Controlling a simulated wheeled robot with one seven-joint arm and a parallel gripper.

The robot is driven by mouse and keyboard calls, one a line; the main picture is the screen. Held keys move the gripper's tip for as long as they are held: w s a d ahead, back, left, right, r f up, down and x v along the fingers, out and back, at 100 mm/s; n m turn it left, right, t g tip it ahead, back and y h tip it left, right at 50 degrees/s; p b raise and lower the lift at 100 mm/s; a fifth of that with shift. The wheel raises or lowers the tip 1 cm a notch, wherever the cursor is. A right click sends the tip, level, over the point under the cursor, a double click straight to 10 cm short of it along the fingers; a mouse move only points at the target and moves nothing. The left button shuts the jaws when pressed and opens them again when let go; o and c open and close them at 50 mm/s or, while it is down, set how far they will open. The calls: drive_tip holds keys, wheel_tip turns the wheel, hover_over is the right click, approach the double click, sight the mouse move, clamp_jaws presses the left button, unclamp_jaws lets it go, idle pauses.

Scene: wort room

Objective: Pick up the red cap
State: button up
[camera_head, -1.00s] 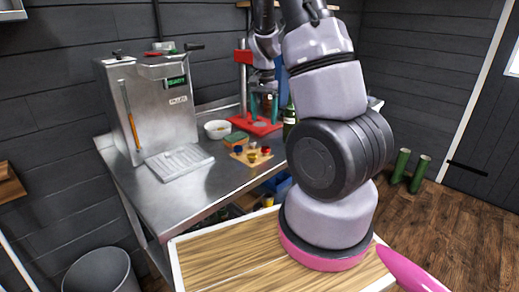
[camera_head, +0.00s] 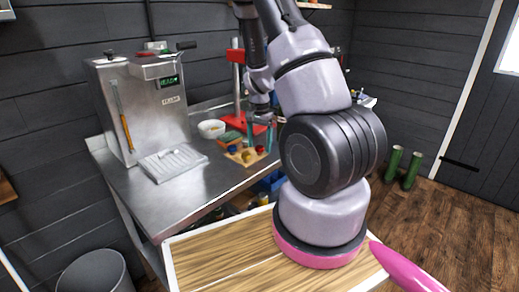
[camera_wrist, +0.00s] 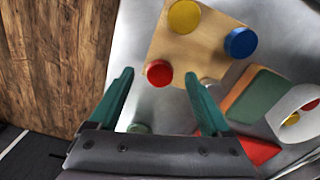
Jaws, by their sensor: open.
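The red cap (camera_wrist: 159,73) is a small round disc on a wooden board (camera_wrist: 201,42), near the board's edge. It also shows in the head view (camera_head: 260,149) at the board's right side. A yellow cap (camera_wrist: 184,16) and a blue cap (camera_wrist: 240,42) sit on the same board, apart from the red one. My gripper (camera_head: 260,143) has teal fingers and is open and empty. In the wrist view its fingertips appear on either side of the red cap, above the board; the exact height is hard to tell.
A red press stand (camera_head: 236,85), a white bowl (camera_head: 211,128) and a green and orange sponge (camera_wrist: 254,101) are close by on the steel table (camera_head: 190,205). A steel machine (camera_head: 143,100) with a drip tray stands at the left. The table's front is clear.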

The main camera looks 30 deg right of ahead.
drive_tip(key=shift+c, duration=0.4)
clamp_jaws()
drive_tip(key=shift+r, duration=0.15)
